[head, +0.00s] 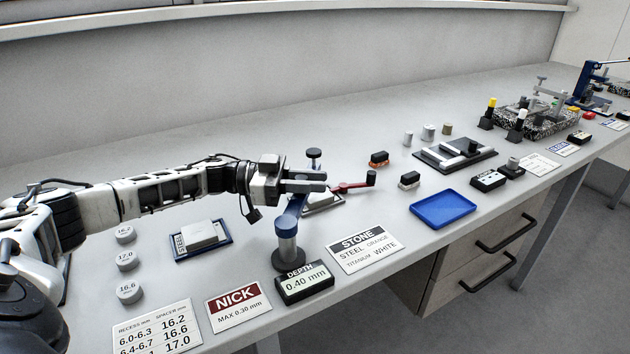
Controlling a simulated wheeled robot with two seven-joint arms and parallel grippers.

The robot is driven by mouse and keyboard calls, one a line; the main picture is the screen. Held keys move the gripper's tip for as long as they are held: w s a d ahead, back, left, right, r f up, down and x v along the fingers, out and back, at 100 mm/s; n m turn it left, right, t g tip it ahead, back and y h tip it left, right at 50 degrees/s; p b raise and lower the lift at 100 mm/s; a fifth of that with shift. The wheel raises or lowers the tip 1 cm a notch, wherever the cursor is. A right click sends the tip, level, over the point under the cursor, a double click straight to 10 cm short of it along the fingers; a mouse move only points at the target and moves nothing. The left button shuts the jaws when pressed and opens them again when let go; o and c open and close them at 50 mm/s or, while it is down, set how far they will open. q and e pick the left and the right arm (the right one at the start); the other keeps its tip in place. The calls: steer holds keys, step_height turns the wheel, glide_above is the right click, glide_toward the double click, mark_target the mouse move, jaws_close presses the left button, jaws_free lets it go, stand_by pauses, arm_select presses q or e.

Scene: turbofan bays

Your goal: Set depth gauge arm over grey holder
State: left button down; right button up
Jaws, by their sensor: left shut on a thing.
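The depth gauge has a grey post (287,246) on a dark round base and a blue arm (294,212) reaching back from it. A dark knob (314,154) stands up behind my gripper, apparently at the arm's far end. My left gripper (318,182) is shut on the depth gauge arm near that end and hides part of it. A grey holder (324,204) shows partly, below and just right of the gripper and arm. I cannot tell whether the arm's tip is directly over it. The depth display (304,282) reads 0.40 mm. My right gripper is not in view.
A red lever with a black knob (371,178) sticks out right of the gripper. A steel tray (202,239) and round spacers (126,261) lie left. Sign cards stand in front.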

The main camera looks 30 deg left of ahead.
arm_select(q)
steer(key=shift+d+g, duration=0.2)
steer(key=shift+g, duration=0.1)
steer(key=c, duration=1.2)
jaws_free()
steer(key=shift+d, duration=0.1)
steer(key=b+v, duration=0.3)
steer(key=v, duration=1.3)
steer(key=shift+b, duration=0.35)
steer(key=shift+w+f, duration=0.15)
steer(key=shift+f, duration=0.05)
